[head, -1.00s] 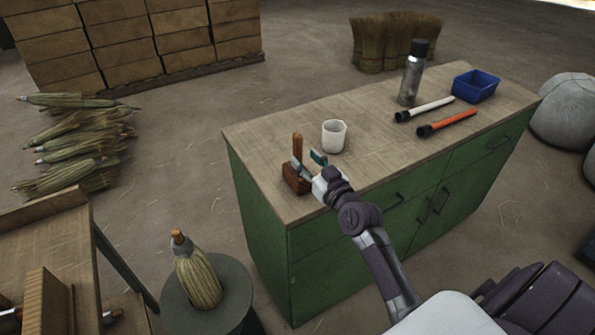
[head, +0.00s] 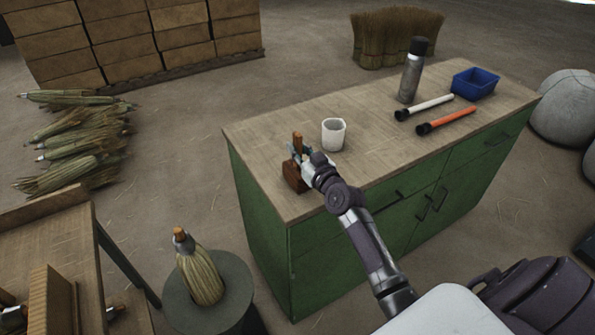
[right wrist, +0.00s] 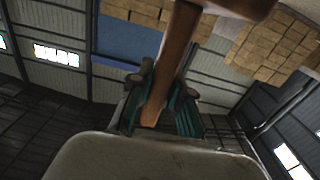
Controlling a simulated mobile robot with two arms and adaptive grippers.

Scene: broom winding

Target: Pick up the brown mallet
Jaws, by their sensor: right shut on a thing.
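The brown mallet (head: 293,176) stands head down, handle up, at the near left corner of the green cabinet's wooden top. My right gripper (head: 299,151) reaches it from the right and is shut on its handle, with the head below the fingers. In the right wrist view the mallet's handle (right wrist: 173,65) runs between the teal finger pads of the right gripper (right wrist: 160,115). Part of the mallet head shows at the top edge of that view. My left gripper is not in view.
On the cabinet top (head: 255,140) a white cup (head: 333,134) stands close behind my right gripper. Farther right are a grey bottle (head: 411,72), a white tool (head: 427,107), an orange tool (head: 448,121) and a blue bin (head: 475,84). A broom bundle (head: 200,270) stands on a round stand at lower left.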

